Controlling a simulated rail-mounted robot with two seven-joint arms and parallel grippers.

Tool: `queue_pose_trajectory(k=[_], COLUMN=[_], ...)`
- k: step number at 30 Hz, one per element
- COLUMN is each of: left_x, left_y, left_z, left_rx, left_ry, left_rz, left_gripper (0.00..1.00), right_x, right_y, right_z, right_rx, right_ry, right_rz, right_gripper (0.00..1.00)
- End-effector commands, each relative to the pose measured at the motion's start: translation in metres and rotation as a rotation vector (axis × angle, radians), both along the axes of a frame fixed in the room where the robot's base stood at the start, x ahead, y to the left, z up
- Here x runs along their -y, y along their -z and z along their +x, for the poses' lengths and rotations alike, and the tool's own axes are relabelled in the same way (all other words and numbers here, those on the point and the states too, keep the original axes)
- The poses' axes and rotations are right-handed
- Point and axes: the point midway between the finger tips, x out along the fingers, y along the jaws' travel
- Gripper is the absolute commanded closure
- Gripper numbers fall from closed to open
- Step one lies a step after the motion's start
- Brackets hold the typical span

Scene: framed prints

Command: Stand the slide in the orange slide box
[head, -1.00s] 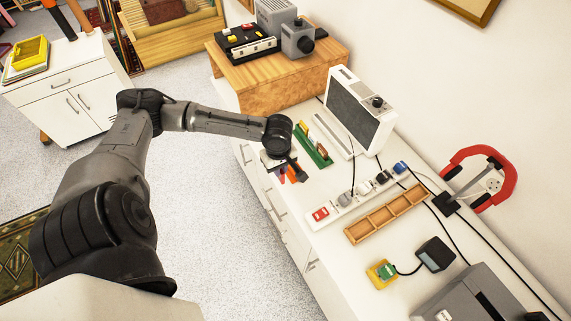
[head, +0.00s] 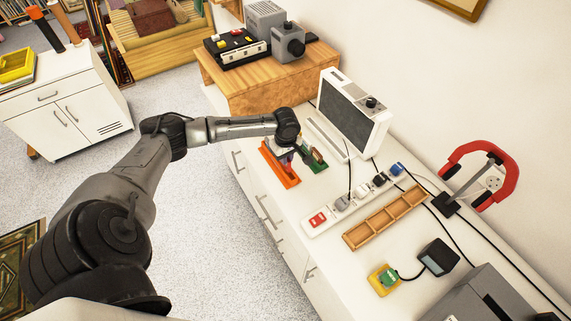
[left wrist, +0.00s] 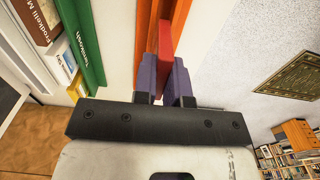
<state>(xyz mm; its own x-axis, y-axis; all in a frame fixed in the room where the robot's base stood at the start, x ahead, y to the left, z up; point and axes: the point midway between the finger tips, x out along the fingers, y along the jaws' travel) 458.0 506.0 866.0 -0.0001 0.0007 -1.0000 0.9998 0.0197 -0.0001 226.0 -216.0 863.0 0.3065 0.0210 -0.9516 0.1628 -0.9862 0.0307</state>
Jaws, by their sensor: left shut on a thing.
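The orange slide box (head: 279,170) lies on the white counter near its front edge. It also shows in the left wrist view (left wrist: 181,18), its orange strips on both sides of the held slide. The slide (left wrist: 165,48) is red and upright between the purple fingers of my left gripper (left wrist: 165,80), which is shut on it. In the head view my left gripper (head: 288,155) is over the orange box's right side, partly hiding it. I cannot tell whether the slide's lower edge is inside the box. My right gripper is not in view.
A green slide box (head: 317,164) holding slides stands close to the right. A power strip (head: 350,203), a wooden tray (head: 385,217) and a yellow-green device (head: 384,279) lie further right. The counter's front edge is close.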

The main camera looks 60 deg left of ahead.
Motion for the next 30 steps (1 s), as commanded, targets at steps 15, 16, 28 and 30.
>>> queue_pose_trajectory(k=[15, 16, 28, 30], left_x=[0.0, 0.0, 0.0, 0.0], left_y=[0.037, 0.037, 0.04, 0.04], left_z=[-0.001, -0.001, -0.001, -0.001], left_rx=[0.0, 0.0, 0.0, 0.0], left_ry=[0.001, 0.001, 0.0, 0.0], left_rz=[0.001, 0.001, 0.001, 0.001], left_gripper=[1.0, 1.0, 0.67, 0.63], right_x=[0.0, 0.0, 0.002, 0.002], right_y=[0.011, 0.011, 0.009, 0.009], right_z=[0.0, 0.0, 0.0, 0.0], right_rx=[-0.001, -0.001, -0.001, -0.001], right_ry=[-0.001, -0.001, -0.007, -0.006], right_rz=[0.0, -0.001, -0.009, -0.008], right_gripper=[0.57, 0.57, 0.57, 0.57])
